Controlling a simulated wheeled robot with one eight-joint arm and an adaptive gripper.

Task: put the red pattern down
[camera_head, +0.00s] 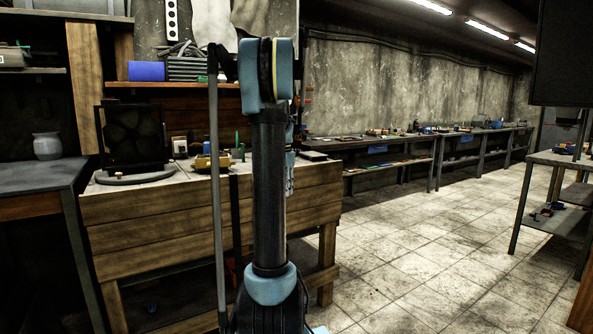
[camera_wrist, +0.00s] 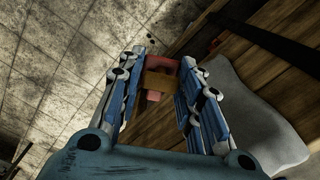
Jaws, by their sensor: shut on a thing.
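My gripper (camera_wrist: 162,62) shows in the wrist view with its two blue-and-white fingers shut on the red pattern (camera_wrist: 154,96). The red pattern sits between the fingers near their tips, with a brown piece (camera_wrist: 158,83) across its middle; I cannot tell whether that piece belongs to it. Tiled floor and the edge of a wooden bench lie behind it. In the head view my upright arm hides most of the gripper, and I cannot make out the red pattern there.
A wooden workbench (camera_head: 150,222) stands behind my arm, with a yellow object (camera_head: 205,162) and other small items on top. A dark table (camera_head: 40,178) with a pale jar (camera_head: 47,146) is at left. Long shelves (camera_head: 400,150) line the back wall. Tiled floor (camera_head: 430,240) at right is clear.

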